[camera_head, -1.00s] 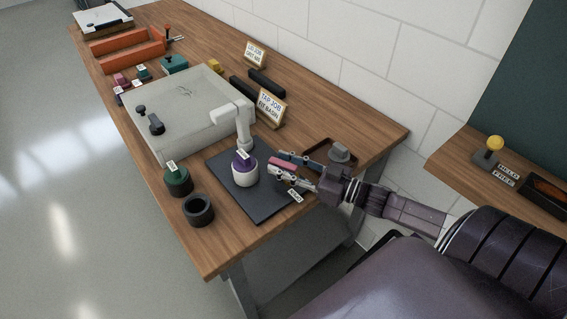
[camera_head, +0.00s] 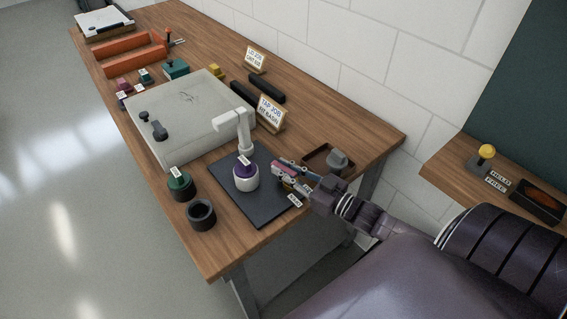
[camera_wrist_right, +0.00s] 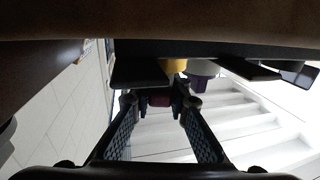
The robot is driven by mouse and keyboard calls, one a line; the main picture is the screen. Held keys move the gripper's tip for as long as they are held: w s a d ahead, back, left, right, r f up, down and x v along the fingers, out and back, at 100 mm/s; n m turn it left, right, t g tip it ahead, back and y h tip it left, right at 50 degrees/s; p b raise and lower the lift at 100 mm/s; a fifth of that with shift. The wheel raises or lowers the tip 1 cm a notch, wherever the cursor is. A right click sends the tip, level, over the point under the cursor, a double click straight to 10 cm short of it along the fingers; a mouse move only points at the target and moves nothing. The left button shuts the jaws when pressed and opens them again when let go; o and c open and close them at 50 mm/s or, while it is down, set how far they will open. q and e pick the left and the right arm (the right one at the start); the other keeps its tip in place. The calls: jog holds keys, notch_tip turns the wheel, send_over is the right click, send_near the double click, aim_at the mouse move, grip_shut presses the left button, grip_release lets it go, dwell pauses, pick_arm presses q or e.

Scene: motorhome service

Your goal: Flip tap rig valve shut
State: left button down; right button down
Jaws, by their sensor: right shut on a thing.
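The tap rig has a dark plate (camera_head: 232,199) on the bench, with a white tap (camera_head: 241,130) upright on it. The tap has a purple collar and a white round base (camera_head: 246,183). My right gripper (camera_head: 277,171) reaches in from the right, low over the plate beside the tap base. It is shut on a small red-pink piece, apparently the valve handle (camera_head: 284,169); red shows between the fingertips in the right wrist view (camera_wrist_right: 160,100). A yellow part (camera_wrist_right: 174,66) lies just beyond the fingertips there. The fingers hide most of the valve. My left gripper is not in view.
A dark open ring (camera_head: 201,214) and a green-topped pot (camera_head: 179,183) stand left of the plate. A pale basin panel (camera_head: 190,110) lies behind. A tray with a grey part (camera_head: 338,160) is close behind my right gripper. A sign (camera_head: 269,112) stands near the wall.

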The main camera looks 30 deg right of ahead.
jog(key=h, duration=0.1)
jog(key=m+h+p, duration=0.1)
jog(key=m+h, duration=0.1)
jog(key=shift+d+r+t+p, duration=0.15)
jog(key=shift+r+t+p, duration=0.15)
jog(key=shift+p, duration=0.1)
jog(key=shift+d+f+m+h+p, duration=0.1)
jog(key=shift+f+m+h+p, duration=0.2)
jog(key=shift+h, duration=0.4)
jog(key=shift+r, duration=0.1)
jog(key=c, duration=1.8)
grip_release()
jog(key=shift+c, duration=0.2)
jog(key=shift+s, duration=0.4)
jog(key=s, duration=1.1)
jog(key=shift+d, duration=0.4)
jog(key=shift+s, duration=0.1)
